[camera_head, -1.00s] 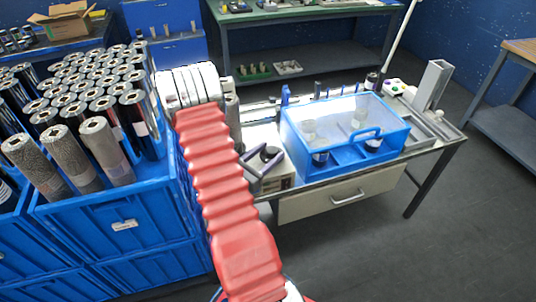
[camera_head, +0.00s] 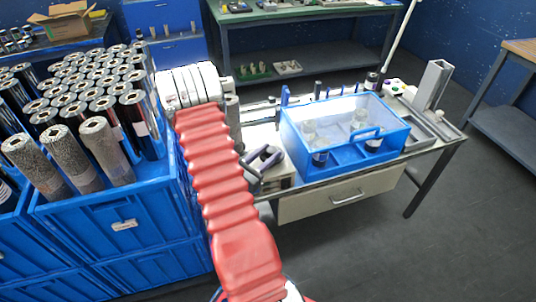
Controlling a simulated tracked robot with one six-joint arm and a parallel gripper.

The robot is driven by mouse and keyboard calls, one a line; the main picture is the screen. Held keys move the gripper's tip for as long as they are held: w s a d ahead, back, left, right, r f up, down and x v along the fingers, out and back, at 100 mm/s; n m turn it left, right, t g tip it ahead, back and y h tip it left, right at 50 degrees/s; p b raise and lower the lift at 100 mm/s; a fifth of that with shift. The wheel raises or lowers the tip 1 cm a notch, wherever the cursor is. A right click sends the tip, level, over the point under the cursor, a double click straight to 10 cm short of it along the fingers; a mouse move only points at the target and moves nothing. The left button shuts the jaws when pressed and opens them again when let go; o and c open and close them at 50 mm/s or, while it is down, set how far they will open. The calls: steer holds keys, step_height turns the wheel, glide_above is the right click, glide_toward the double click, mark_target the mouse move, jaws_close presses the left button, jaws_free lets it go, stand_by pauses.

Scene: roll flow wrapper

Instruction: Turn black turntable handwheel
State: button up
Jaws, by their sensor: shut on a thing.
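My red-sleeved arm reaches up from the bottom of the head view to its pale wrist rings, and a grey link hangs down on their right. My gripper (camera_head: 263,160) shows small beside the sleeve, with dark purple-grey fingers pointing right. It is shut on the black handwheel (camera_head: 265,154), of which only a small dark part shows between the fingers. The handwheel is at the left end of the workbench, over a small grey-beige box (camera_head: 276,180). The sleeve and fingers hide the rest of it.
A blue case with a clear lid (camera_head: 345,135) stands close on the right of the gripper. Blue crates (camera_head: 125,225) full of upright metal rollers stand left of my arm. A drawer (camera_head: 340,195) hangs under the workbench. The floor at the lower right is clear.

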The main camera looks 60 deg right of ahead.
mark_target(271, 153)
steer(key=shift+s+d+n+t, duration=0.15)
steer(key=shift+n+t, duration=0.25)
steer(key=shift+t, duration=0.2)
steer(key=shift+s+n+t+h, duration=0.15)
steer(key=shift+n+t, duration=0.55)
steer(key=shift+t, duration=0.4)
steer(key=shift+s+n+t+h, duration=0.15)
steer(key=shift+n+t, duration=0.55)
steer(key=shift+t, duration=0.4)
steer(key=shift+s+n+t, duration=0.1)
steer(key=shift+n+t, duration=0.7)
steer(key=shift+t, duration=0.5)
steer(key=shift+n+t+y, duration=0.4)
steer(key=shift+n+t, duration=0.1)
steer(key=shift+t, duration=0.2)
steer(key=o, duration=1.1)
steer(key=shift+c, duration=0.2)
steer(key=shift+r, duration=0.15)
steer(key=shift+r, duration=4.8)
